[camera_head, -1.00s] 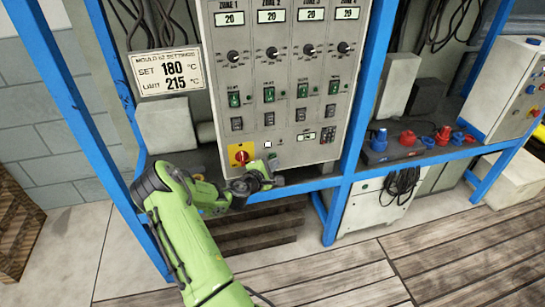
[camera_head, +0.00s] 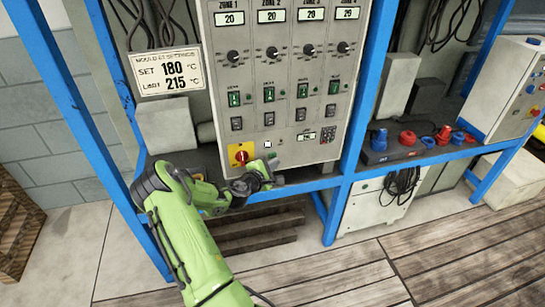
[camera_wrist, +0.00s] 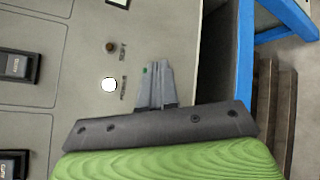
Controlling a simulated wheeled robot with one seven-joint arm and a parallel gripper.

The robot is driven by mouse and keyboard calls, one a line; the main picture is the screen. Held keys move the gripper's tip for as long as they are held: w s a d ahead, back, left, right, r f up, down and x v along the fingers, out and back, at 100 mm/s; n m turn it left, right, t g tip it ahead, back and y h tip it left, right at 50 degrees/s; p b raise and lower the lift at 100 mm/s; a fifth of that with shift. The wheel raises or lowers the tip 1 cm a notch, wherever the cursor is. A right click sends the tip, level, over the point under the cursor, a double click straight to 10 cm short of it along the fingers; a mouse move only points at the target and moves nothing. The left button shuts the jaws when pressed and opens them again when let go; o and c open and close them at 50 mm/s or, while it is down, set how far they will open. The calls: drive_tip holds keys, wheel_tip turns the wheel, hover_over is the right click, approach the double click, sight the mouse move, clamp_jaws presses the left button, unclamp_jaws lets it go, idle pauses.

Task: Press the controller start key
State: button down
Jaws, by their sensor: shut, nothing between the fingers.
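The controller (camera_head: 300,110) is a grey upright cabinet with several zone displays, knobs and green switches. A small white round key (camera_wrist: 109,85) is on its panel, with a label too small to read; it also shows low on the front in the head view (camera_head: 268,144). I cannot confirm that it is the start key. My gripper (camera_wrist: 157,72) is shut and empty, its fingers in front of the panel just right of the white key. A small green spot shows at the fingertips. Contact cannot be told. In the head view my gripper (camera_head: 271,161) is at the cabinet's lower edge.
A red rotary switch on a yellow plate (camera_head: 240,153) is left of the white key. Blue frame posts (camera_head: 352,150) flank the cabinet. A settings sign (camera_head: 163,72) hangs at left. Blue and red connectors (camera_head: 408,138) are at right.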

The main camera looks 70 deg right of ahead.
idle(0.5)
drive_tip(key=shift+w+d, duration=0.2)
drive_tip(key=shift+d, duration=0.15)
drive_tip(key=shift+w+d, duration=0.15)
drive_tip(key=shift+d, duration=0.15)
idle(0.5)
drive_tip(key=shift+s+a, duration=0.4)
drive_tip(key=shift+a, duration=0.25)
drive_tip(key=a, duration=0.1)
drive_tip(key=s+a, duration=0.1)
drive_tip(key=a, duration=0.1)
drive_tip(key=s+a+b, duration=0.1)
drive_tip(key=shift+s+a, duration=0.2)
drive_tip(key=shift+s, duration=0.05)
idle(1.0)
